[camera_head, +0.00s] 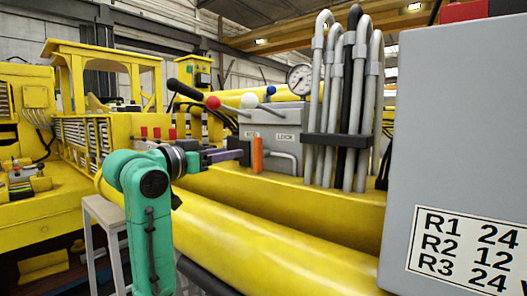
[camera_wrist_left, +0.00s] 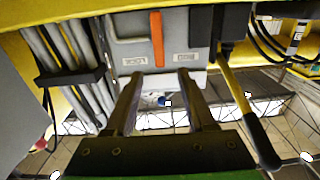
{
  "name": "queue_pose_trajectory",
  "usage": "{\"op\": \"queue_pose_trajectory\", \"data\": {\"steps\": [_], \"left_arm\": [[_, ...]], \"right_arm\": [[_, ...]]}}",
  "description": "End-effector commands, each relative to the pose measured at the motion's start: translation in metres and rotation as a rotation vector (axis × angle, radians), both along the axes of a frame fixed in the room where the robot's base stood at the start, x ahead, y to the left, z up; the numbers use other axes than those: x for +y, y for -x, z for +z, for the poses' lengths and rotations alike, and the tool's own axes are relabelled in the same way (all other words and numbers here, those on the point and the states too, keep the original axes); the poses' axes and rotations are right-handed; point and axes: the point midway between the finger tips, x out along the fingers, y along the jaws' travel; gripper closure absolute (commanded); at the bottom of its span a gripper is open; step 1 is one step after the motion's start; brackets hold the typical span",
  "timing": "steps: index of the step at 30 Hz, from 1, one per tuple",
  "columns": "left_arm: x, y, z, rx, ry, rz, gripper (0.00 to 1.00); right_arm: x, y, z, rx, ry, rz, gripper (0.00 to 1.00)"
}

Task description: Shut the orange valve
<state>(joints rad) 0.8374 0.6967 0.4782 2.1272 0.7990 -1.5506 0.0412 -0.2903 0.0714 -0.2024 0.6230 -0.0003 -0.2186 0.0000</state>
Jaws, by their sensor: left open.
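The orange valve (camera_head: 257,153) is a narrow upright orange handle on the front of a grey box (camera_head: 275,122). In the left wrist view, which looks upside down, the orange valve (camera_wrist_left: 156,38) lies between two small labels, one reading LOCK. My left gripper (camera_head: 224,155) reaches in from the left, just left of the valve. In the wrist view my left gripper (camera_wrist_left: 157,78) has its two fingers apart with nothing between them, in line with the valve but apart from it. My right gripper does not show.
Levers with red, white and blue knobs (camera_head: 249,101) stand above left. A large grey cabinet (camera_head: 460,150) fills the right. A yellow boom (camera_head: 260,245) runs below.

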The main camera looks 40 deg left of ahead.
Motion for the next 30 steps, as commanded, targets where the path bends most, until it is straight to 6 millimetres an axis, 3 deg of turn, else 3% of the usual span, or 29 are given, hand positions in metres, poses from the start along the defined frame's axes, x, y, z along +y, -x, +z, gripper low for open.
{"op": "queue_pose_trajectory", "data": {"steps": [3,5,12,17,24,25,28,29,30], "left_arm": [[0.000,-0.031,0.006,0.006,0.004,-0.003,0.45],[0.000,-0.047,0.006,0.006,0.003,-0.002,0.45],[0.002,-0.106,0.005,0.005,0.002,0.000,0.45],[0.002,-0.124,0.002,0.004,-0.001,0.001,0.45],[0.002,-0.126,0.000,0.004,-0.002,0.001,0.45],[0.002,-0.125,0.000,0.004,-0.002,0.001,0.53],[0.002,-0.125,0.000,0.004,-0.002,0.001,0.91],[0.002,-0.125,0.000,0.004,-0.002,0.001,1.00],[0.002,-0.125,0.000,0.004,-0.002,0.001,1.00]], "right_arm": [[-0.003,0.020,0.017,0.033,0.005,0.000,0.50],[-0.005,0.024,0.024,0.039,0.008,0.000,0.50],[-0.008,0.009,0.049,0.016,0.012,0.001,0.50],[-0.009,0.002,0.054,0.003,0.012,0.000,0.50],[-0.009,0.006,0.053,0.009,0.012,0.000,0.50],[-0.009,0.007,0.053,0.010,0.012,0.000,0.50],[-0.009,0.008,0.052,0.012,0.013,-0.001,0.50],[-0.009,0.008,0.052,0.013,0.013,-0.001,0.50],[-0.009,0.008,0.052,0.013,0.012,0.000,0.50]]}}
